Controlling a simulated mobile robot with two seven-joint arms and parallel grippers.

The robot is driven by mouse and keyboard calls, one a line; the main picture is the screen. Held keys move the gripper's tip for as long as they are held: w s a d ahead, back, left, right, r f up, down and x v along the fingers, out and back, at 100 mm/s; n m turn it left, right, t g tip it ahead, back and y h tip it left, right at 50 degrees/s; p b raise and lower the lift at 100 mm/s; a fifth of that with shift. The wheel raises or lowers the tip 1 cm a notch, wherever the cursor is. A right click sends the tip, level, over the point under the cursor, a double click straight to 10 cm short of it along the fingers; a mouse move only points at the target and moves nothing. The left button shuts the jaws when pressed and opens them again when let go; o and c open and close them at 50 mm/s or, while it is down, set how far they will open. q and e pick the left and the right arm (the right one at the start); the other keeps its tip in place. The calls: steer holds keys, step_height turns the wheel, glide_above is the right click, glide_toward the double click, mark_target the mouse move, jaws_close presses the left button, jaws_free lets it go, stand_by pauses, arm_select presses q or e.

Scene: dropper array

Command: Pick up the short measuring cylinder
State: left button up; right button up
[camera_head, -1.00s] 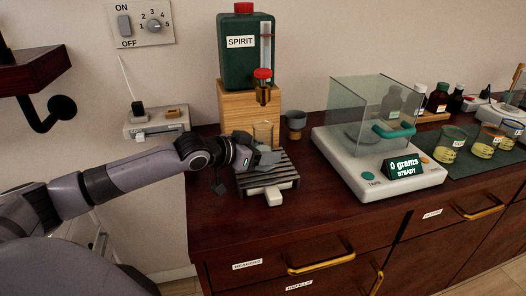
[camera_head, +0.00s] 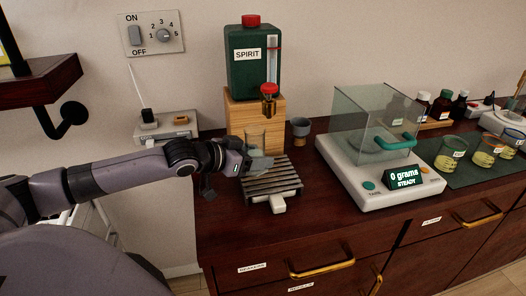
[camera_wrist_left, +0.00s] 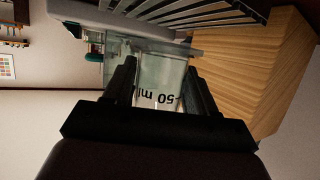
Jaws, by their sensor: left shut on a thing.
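The short measuring cylinder (camera_head: 256,141) is a small clear glass. It stands out in front of the wooden block, left of the tap in the head view. My left gripper (camera_head: 250,164) is shut on it, low over the slatted rack (camera_head: 275,182). In the left wrist view the cylinder (camera_wrist_left: 160,75) is between the two fingers, with an upside-down "50 ml" mark. Its base is hidden in the head view, so I cannot tell if it touches the slats. My right gripper is not in view.
The green spirit bottle (camera_head: 252,75) with its red-topped tap (camera_head: 268,95) stands on the wooden block (camera_head: 236,113) behind. A grey cup (camera_head: 300,128) stands right of the block. A balance (camera_head: 370,185) with a glass shield is further right.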

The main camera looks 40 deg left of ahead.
arm_select(q)
steer(key=s+a, duration=0.4)
steer(key=s, duration=0.9)
stand_by(2.0)
steer(key=shift+s+a, duration=0.15)
steer(key=shift+s, duration=0.05)
